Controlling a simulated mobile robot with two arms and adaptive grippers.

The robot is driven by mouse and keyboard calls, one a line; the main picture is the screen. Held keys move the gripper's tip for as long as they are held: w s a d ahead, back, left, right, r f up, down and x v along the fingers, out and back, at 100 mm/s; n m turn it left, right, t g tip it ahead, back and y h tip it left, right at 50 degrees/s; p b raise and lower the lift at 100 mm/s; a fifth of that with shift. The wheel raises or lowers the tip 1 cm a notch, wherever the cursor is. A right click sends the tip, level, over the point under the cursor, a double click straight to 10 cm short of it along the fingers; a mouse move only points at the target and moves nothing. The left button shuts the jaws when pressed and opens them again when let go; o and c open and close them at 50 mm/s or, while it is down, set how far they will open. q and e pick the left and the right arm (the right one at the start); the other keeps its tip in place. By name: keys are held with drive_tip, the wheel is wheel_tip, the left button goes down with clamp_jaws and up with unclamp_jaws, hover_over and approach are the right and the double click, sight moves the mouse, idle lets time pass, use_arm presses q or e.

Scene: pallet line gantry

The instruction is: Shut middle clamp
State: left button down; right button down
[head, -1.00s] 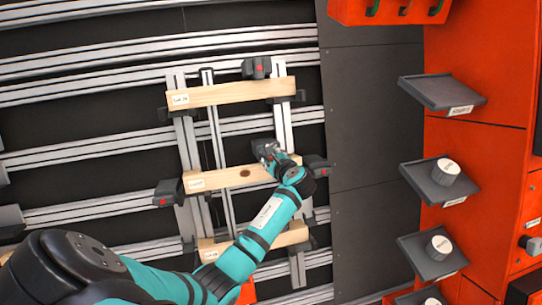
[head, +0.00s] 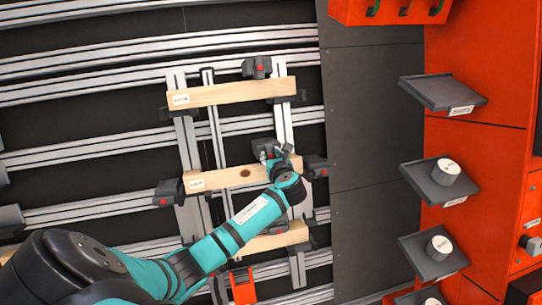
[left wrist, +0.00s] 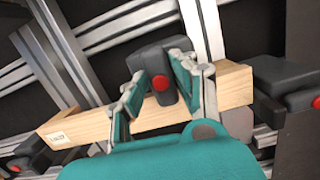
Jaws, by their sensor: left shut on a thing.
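The middle clamp is a dark block with a red button, standing at the top edge of the middle wooden board (head: 225,180). In the left wrist view the clamp (left wrist: 158,62) sits between my left gripper's fingers (left wrist: 160,78), its body overhanging the board (left wrist: 90,128). My left gripper (head: 277,153) is shut on the clamp, one finger on each side. In the head view the gripper partly hides the clamp (head: 262,146). My right gripper is not in view.
Dark end clamps sit at the middle board's left (head: 168,192) and right (head: 315,167). An upper board (head: 235,92) has its own clamp (head: 257,67). A lower board (head: 270,239) is partly behind my arm. Shelves with knobs (head: 440,178) stand along the orange wall.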

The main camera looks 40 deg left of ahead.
use_arm(q)
drive_tip(key=c, duration=1.5)
unclamp_jaws()
drive_tip(key=shift+w+d, duration=0.1)
drive_tip(key=shift+d, duration=0.1)
drive_tip(key=o, duration=0.3)
drive_tip(key=shift+w+d, duration=0.1)
drive_tip(key=shift+d, duration=0.05)
drive_tip(key=shift+o, duration=0.2)
drive_tip(key=shift+r, duration=0.1)
drive_tip(key=shift+s+d+r, duration=0.15)
drive_tip(key=shift+s+d, duration=0.05)
drive_tip(key=shift+s, duration=0.15)
drive_tip(key=r+v, duration=0.1)
drive_tip(key=v, duration=0.7)
drive_tip(key=shift+w+a, duration=0.1)
drive_tip(key=shift+a, duration=0.1)
